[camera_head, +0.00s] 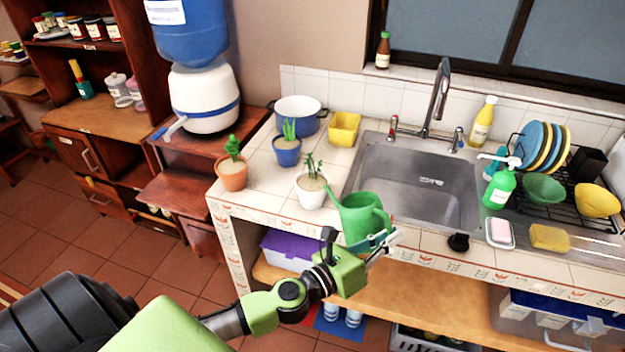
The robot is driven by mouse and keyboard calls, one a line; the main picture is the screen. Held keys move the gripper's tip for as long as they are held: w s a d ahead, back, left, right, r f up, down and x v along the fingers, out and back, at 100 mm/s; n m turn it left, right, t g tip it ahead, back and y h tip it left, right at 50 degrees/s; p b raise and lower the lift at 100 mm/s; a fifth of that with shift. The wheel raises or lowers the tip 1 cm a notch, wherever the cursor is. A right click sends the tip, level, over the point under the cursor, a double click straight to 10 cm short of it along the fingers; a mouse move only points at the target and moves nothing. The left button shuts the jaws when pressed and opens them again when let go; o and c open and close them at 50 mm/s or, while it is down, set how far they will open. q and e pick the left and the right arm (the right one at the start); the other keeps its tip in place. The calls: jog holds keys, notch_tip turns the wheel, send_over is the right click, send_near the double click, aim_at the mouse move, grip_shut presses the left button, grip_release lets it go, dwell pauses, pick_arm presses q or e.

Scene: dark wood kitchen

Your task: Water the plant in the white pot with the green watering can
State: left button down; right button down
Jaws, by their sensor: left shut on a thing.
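The green watering can (358,215) is held at the counter's front edge, left of the sink. My left gripper (378,243) is shut on it at its lower right side; the exact grip is partly hidden. The can's spout points up and left, close to the white pot (311,196). The white pot stands upright on the tiled counter with a small green plant (313,165) in it. Whether the spout touches the pot or plant, I cannot tell. No water is visible. My right gripper is not in view.
A terracotta pot (232,177) and a blue pot (287,156) stand left of and behind the white pot. The sink (420,180) lies right of the can. A yellow container (344,128) and a large cooking pot (298,112) stand at the back.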

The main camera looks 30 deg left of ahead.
pick_arm(q)
jog(key=shift+w+a+r+n+p, duration=0.15)
jog(key=shift+a+r+n+p, duration=0.2)
jog(key=shift+r, duration=0.4)
jog(key=shift+a+r, duration=0.1)
jog(key=shift+r, duration=0.15)
dwell(0.3)
jog(key=shift+f, duration=0.1)
